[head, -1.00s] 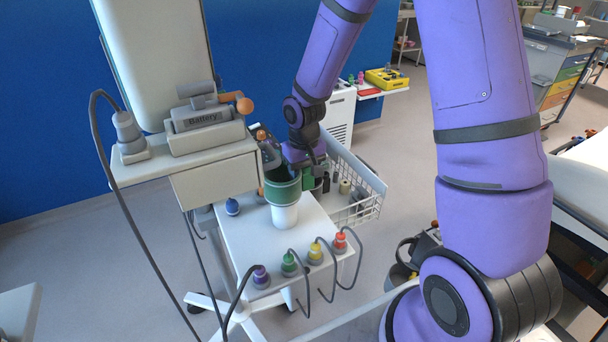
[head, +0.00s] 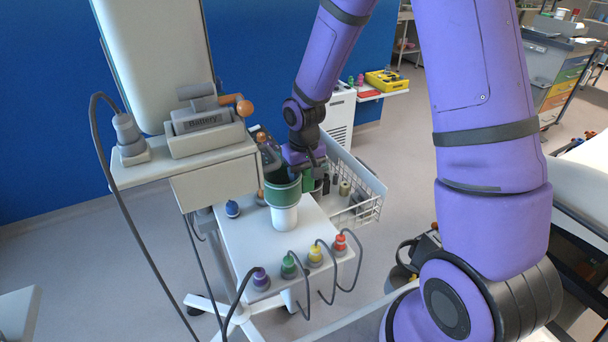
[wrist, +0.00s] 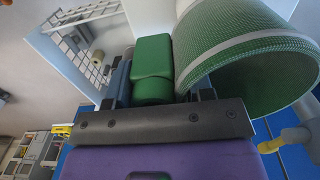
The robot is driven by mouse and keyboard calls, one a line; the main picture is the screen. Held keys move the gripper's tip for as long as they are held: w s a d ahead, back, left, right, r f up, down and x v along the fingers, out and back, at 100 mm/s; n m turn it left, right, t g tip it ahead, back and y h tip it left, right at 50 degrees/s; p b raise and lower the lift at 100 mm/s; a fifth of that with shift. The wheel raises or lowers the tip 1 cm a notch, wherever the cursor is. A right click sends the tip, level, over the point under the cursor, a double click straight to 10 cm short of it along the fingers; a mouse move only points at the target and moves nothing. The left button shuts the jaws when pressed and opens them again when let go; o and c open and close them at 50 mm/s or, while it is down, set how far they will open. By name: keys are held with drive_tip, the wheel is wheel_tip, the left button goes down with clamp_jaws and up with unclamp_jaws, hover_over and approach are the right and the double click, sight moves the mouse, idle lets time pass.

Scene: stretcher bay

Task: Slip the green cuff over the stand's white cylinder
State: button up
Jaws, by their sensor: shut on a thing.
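The green cuff (head: 283,191) is a wide, hollow ring with a pale band at its lower edge. It stands upright at the top of the stand's white cylinder (head: 285,217), whose lower part shows beneath it. I cannot tell whether the cuff is around the cylinder's top or just above it. In the wrist view the cuff (wrist: 225,40) shows its open end and green inside; no cylinder top shows there. My gripper (head: 302,163) is at the cuff's far right side. It is shut on the cuff's green block-like tab (wrist: 152,60).
The stand's white tray (head: 245,240) carries several coloured plugs with cables along its front edge. A battery unit (head: 205,130) sits on a shelf at the left. A white wire basket (head: 360,205) with small items is behind the tray at right.

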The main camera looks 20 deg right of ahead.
drive_tip(key=shift+f, duration=0.85)
drive_tip(key=shift+r, duration=0.1)
drive_tip(key=shift+r, duration=0.1)
drive_tip(key=shift+r, duration=0.65)
drive_tip(key=shift+f, duration=0.1)
idle(0.9)
drive_tip(key=shift+f, duration=0.65)
drive_tip(key=shift+r, duration=0.15)
drive_tip(key=shift+r, duration=0.65)
